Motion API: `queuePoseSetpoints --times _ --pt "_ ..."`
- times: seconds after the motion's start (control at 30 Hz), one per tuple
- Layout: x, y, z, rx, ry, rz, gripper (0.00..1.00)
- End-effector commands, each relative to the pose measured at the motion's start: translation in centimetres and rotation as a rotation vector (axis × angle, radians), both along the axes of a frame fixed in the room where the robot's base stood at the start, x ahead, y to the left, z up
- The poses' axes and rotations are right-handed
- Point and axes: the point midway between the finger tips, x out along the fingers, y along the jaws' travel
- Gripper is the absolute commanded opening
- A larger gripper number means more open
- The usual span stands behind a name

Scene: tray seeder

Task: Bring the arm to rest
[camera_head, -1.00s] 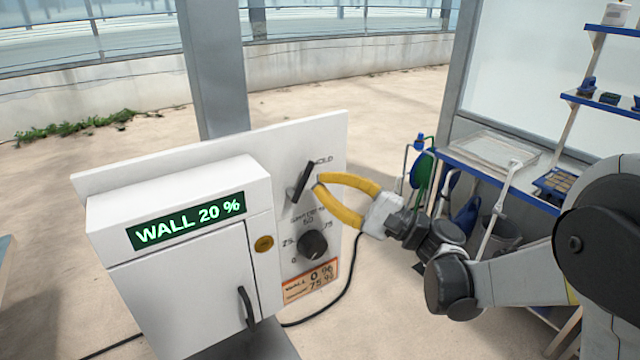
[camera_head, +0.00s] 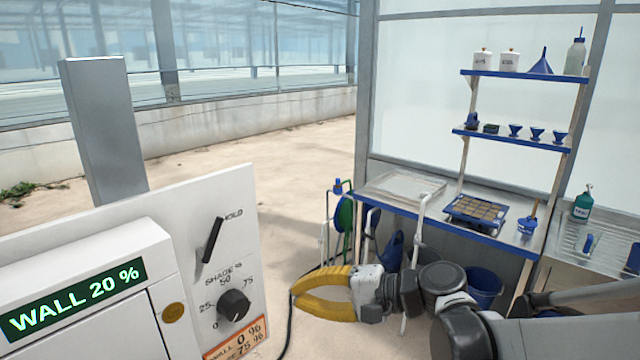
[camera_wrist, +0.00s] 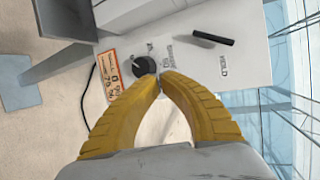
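My gripper (camera_head: 294,297), with its yellow fingers, is in free air to the right of the white control panel (camera_head: 235,190). Its fingertips meet with nothing between them. The wrist view also shows the gripper (camera_wrist: 161,78), its tips over the image of the dial and panel. My grey arm reaches in from the lower right in the head view.
The panel bears a black lever (camera_head: 213,240), a round black dial (camera_head: 233,305) and a display (camera_head: 75,300) reading WALL 20 %. A potting bench (camera_head: 400,205) with a seed tray (camera_head: 475,210) stands behind my arm. Shelves (camera_head: 525,75) rise above it.

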Motion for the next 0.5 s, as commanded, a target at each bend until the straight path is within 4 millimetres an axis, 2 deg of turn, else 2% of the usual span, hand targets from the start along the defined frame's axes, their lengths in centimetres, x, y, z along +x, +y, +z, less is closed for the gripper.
queuePoseSetpoints --times 0.03,0.17,0.3,0.5 --pt "-1.3 -1.1 -1.3 -0.100 -0.026 -0.016 0.00" --pt "-4.2 -5.1 -4.2 -0.392 -0.108 -0.049 0.00" --pt "-7.8 -10.7 -7.2 -0.709 -0.204 -0.062 0.00" --pt "-12.3 -18.6 -9.8 -1.110 -0.329 -0.041 0.00"
